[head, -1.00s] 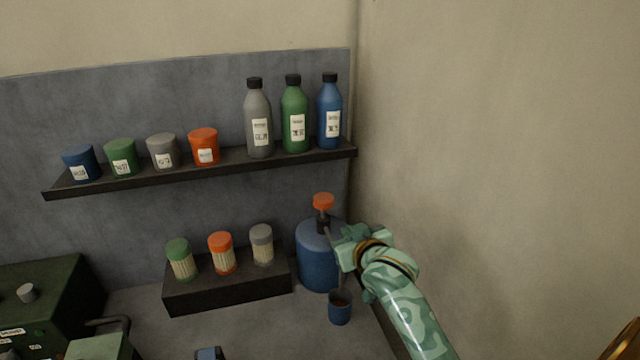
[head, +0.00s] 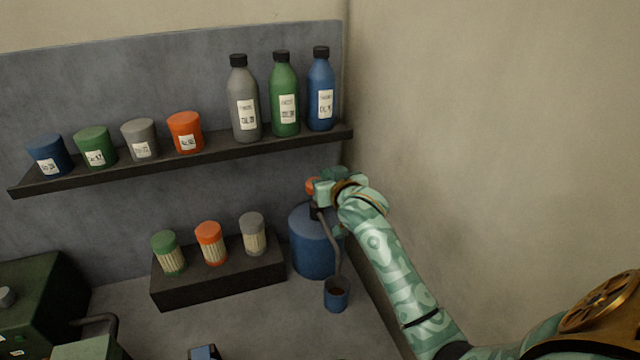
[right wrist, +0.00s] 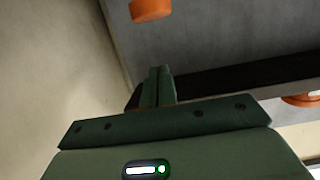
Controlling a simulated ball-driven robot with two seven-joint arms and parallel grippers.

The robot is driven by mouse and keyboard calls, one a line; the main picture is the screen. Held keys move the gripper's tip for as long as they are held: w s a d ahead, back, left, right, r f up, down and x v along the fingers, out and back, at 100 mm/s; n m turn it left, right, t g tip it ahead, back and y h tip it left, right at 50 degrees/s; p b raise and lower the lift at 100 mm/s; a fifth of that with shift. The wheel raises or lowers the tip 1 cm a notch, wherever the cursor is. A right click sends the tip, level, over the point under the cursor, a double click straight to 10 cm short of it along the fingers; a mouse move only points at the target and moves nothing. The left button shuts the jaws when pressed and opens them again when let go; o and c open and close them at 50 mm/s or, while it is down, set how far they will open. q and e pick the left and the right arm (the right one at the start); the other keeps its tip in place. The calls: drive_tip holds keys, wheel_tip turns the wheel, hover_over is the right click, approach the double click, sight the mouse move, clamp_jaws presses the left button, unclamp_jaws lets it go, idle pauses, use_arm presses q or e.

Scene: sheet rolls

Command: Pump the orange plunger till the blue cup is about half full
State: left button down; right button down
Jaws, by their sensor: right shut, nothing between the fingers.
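The orange plunger (head: 311,185) tops the blue pump bottle (head: 312,250) in the back right corner, partly hidden by my right gripper. The plunger looks raised. A thin spout curves down from the bottle's neck toward the blue cup (head: 336,298) in front. Something dark shows inside the cup; its exact level is too small to tell. My right gripper (head: 322,191) is shut and empty beside the plunger. In the right wrist view the shut fingers (right wrist: 158,80) show apart from an orange piece (right wrist: 151,9), apparently the plunger's head. My left gripper is out of view.
A wall shelf (head: 185,165) with jars and bottles (head: 284,100) runs above the pump. A low dark stand (head: 218,284) with several capped containers is left of it. The wall (head: 480,130) is close on the right. Green equipment (head: 40,300) stands at far left.

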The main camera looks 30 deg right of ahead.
drive_tip(key=b+x, duration=0.1)
drive_tip(key=x, duration=0.5)
wheel_tip(320, 180, down, 3)
drive_tip(key=shift+s+a+r, duration=0.1)
drive_tip(key=shift+s, duration=0.1)
drive_tip(key=shift+s+f+b, duration=0.1)
drive_tip(key=shift+f+b, duration=0.2)
drive_tip(key=shift+f, duration=0.3)
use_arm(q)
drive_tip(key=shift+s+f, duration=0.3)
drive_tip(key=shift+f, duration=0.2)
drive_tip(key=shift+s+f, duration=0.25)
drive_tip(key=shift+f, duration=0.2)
